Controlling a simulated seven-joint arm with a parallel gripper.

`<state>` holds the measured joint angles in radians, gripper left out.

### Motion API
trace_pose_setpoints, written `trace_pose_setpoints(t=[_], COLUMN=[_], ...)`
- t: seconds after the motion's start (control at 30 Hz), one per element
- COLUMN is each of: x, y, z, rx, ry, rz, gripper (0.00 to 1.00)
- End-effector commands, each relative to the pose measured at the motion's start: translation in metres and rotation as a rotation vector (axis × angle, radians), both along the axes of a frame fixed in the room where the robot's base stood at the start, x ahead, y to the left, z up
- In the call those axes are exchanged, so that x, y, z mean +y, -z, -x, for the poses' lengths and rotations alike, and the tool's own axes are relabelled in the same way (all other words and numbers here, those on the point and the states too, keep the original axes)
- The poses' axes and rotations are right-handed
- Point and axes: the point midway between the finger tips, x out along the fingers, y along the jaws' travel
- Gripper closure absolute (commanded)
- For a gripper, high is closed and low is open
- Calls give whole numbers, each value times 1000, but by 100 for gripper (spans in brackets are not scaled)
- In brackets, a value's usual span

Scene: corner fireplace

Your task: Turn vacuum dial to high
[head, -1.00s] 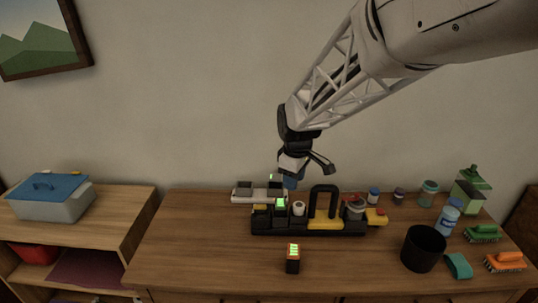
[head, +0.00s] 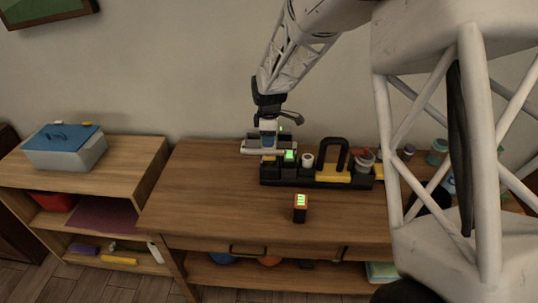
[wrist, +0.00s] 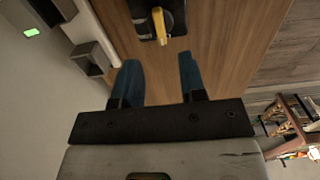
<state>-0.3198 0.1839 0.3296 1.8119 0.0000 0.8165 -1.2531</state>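In the wrist view a small black unit with a yellow pointer knob (wrist: 159,26), which looks like the dial, lies ahead of my fingers. My gripper (wrist: 158,72) has its two blue fingers spread apart with nothing between them. The knob is beyond the fingertips, not touched. In the head view my gripper (head: 268,138) points down over the left end of a black caddy (head: 320,184). A small yellow part (head: 268,158) shows just below the fingers; I cannot tell if it is the same knob. Any dial markings are too small to read.
A white strip with grey blocks (head: 254,147) lies behind the caddy's left end. The caddy has a tall black handle (head: 333,143). A black box with a green display (head: 301,212) stands in front. The wooden top (head: 225,198) is clear at front left.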

Motion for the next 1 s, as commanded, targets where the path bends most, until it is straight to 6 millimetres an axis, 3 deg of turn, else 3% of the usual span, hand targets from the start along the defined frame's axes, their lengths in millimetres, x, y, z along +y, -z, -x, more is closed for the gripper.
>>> trace_pose_setpoints(t=[0.47, 1.0], x=[-1, -1], y=[12, 69], z=[0, 0], rx=[1, -2], ry=[2, 2], rz=[1, 1], gripper=[62, 62])
